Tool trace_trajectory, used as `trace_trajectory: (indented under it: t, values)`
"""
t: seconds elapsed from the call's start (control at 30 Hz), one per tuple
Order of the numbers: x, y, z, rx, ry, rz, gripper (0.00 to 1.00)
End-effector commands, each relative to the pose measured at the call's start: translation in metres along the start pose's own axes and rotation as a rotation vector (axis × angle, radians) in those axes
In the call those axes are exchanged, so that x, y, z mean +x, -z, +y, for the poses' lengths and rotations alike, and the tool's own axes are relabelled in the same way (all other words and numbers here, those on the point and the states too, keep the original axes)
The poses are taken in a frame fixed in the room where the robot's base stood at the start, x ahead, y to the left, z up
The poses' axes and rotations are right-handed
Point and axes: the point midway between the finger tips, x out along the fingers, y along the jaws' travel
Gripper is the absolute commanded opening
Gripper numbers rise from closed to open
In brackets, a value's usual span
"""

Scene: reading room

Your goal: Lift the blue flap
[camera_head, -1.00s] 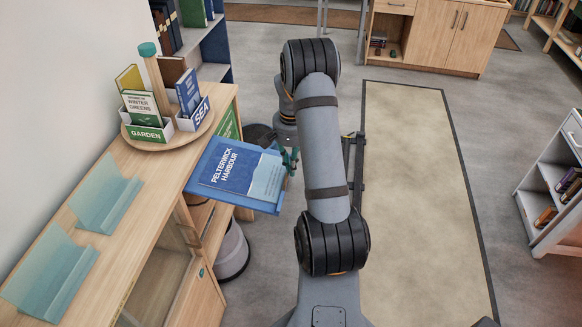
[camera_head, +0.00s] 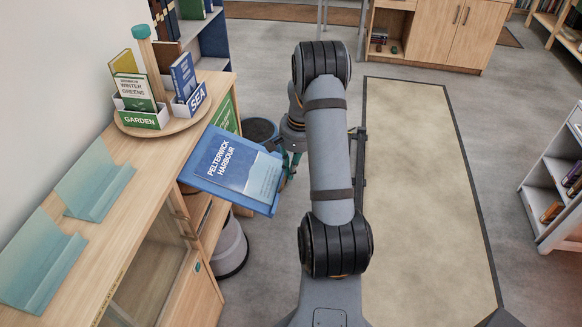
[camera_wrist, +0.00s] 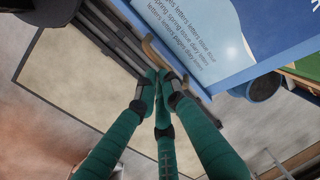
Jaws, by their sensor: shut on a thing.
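The blue flap (camera_head: 204,179) juts from the right side of the wooden counter and slopes down to the right. A blue panel reading "PELTERWICK HARBOUR" (camera_head: 232,163) is on its face. My gripper (camera_head: 289,163) is at the flap's right edge, partly hidden by my arm. In the wrist view, my teal fingers (camera_wrist: 161,84) are closed together at a tan curved handle (camera_wrist: 157,54) along the flap's edge. The flap (camera_wrist: 272,56) fills the upper right there. The exact contact between fingertips and handle is partly hidden.
The wooden counter (camera_head: 160,190) stands left, with two pale teal stands (camera_head: 95,180) and a round tray (camera_head: 165,131) of booklets. A grey bin (camera_head: 232,248) is below the flap. A beige rug (camera_head: 420,180) and open floor lie right.

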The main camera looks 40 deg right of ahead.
Motion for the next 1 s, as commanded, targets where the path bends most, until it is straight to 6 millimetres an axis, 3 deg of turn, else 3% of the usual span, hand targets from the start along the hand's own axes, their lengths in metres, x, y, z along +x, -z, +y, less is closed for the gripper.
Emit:
trace_trajectory:
  t: [0.03,0.3,0.4,1.0]
  values:
    - [0.023,-0.001,0.0,-0.004,0.0,-0.001,0.0]
    - [0.079,-0.002,-0.006,-0.003,-0.002,-0.001,0.0]
    - [0.092,-0.002,-0.009,-0.002,-0.002,-0.001,0.0]
    - [0.091,-0.002,-0.013,-0.002,-0.002,0.0,0.0]
